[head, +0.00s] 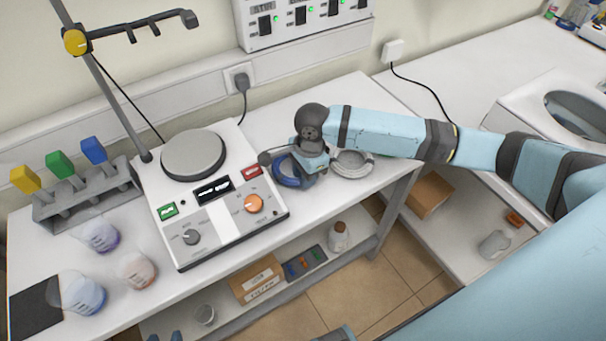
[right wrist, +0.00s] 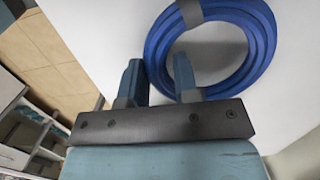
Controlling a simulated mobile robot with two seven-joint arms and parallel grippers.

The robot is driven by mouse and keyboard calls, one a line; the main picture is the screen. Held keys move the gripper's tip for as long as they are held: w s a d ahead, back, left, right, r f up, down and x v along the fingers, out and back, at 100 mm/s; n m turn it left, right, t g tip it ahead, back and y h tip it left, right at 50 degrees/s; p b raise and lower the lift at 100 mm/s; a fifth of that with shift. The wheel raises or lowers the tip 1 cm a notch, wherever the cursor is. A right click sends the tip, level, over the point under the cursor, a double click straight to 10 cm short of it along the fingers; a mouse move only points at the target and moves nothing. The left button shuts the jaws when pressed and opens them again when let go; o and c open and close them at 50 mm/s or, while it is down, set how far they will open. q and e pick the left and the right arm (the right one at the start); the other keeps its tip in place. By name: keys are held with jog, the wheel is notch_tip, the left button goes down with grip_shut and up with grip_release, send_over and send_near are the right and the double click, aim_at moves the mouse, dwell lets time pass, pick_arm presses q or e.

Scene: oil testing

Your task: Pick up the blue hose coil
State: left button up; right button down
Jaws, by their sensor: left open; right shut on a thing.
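The blue hose coil (head: 286,172) lies at the right end of the white bench, beside the heating device. My right gripper (head: 306,176) is over its right side, pointing down, and partly hides it. In the right wrist view the blue hose coil (right wrist: 258,62) is a ring with a grey band at its top. The fingers of my right gripper (right wrist: 158,78) are shut on the ring's near left side, one finger outside it and one inside.
A grey coil (head: 352,164) lies just right of the blue one, under my right arm. The hot-plate device (head: 215,195) with its stand is to the left. Several beakers and a rack (head: 88,197) with coloured handles stand further left. A lower shelf holds boxes.

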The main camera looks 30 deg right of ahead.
pick_arm(q)
jog(key=shift+r+p, duration=0.35)
jog(key=shift+r, duration=0.1)
pick_arm(e)
notch_tip(320, 180, up, 19)
dwell(0.7)
